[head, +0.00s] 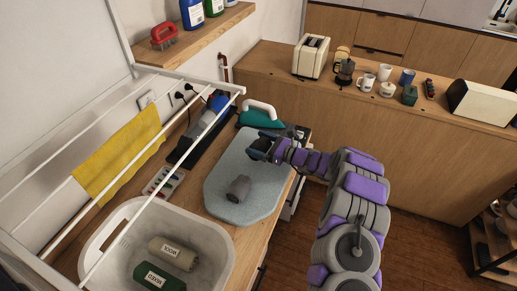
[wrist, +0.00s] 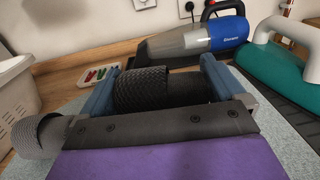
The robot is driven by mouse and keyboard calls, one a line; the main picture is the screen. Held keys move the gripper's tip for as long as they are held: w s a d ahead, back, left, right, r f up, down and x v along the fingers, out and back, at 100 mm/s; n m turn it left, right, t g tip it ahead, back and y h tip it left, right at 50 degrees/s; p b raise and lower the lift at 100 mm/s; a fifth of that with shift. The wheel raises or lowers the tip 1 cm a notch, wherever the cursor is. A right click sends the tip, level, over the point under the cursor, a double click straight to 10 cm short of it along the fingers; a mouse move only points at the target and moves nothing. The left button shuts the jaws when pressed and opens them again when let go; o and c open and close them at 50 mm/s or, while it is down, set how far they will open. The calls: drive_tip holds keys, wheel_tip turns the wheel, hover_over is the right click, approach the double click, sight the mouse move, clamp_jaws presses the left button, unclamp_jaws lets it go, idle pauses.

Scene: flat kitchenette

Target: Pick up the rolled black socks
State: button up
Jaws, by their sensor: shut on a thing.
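The rolled black socks (wrist: 155,90), with a ribbed dark knit, lie between the two blue fingers of my gripper (wrist: 160,72) in the wrist view. The fingers press on both ends of the roll. In the head view my gripper (head: 260,146) is over the upper right part of the pale blue pad (head: 225,207), and the dark roll is hard to tell from the fingers. I cannot tell whether the roll touches the pad.
A rolled grey pair (head: 238,188) lies on the pad. A laundry basket (head: 222,240) with two labelled rolls stands at the front left. A blue hand vacuum (head: 208,122) and a teal iron (head: 262,117) are behind the pad. White rack bars (head: 150,165) cross the left side.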

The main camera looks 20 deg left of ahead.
drive_tip(key=s+d, duration=0.3)
drive_tip(key=s, duration=0.4)
drive_tip(key=s+d+r+p, duration=0.1)
drive_tip(key=s+d, duration=0.2)
drive_tip(key=s, duration=0.4)
drive_tip(key=shift+s+d+r, duration=0.2)
drive_tip(key=shift+s+d, duration=0.05)
idle(0.5)
